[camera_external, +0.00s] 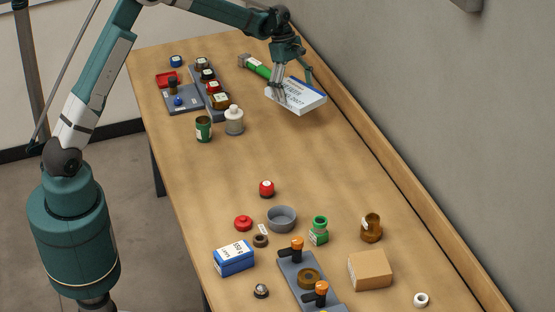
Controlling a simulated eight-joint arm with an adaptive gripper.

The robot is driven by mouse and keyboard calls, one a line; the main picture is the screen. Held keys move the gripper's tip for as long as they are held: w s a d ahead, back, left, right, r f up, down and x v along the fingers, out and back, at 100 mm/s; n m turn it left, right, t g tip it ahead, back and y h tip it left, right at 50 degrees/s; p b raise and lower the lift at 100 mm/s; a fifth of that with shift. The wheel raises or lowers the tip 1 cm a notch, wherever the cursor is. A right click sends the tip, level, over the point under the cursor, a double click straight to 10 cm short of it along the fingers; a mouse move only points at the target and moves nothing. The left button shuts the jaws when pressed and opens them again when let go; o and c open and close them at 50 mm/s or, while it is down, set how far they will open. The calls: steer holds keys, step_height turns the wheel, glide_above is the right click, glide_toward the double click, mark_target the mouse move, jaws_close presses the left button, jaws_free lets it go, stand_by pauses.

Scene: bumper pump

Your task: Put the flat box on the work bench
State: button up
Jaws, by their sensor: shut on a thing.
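The flat box (300,98) is white with blue sides and dark print on top. It is at the far right part of the work bench (200,165), near the back wall, and looks slightly tilted. My gripper (294,92) is above it and shut on it, with fingers on its left and far right sides. I cannot tell whether the box's lower edge touches the bench. The underside of the box is hidden.
A green-handled hammer (256,67) lies just left of the box. Grey trays with small parts (183,98) stand at the far left. A cardboard box (369,270), blue box (234,258) and fixture (308,285) stand at the near end. The bench middle is mostly clear.

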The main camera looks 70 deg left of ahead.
mark_target(289, 88)
steer(key=shift+f, duration=2.95)
steer(key=shift+f, duration=0.1)
steer(key=shift+f, duration=1.75)
steer(key=shift+f+b, duration=0.15)
steer(key=shift+b, duration=0.25)
steer(key=o, duration=1)
steer(key=shift+r, duration=0.2)
steer(key=v, duration=1.1)
steer(key=shift+a+r+p, duration=0.15)
steer(key=shift+r+p, duration=0.25)
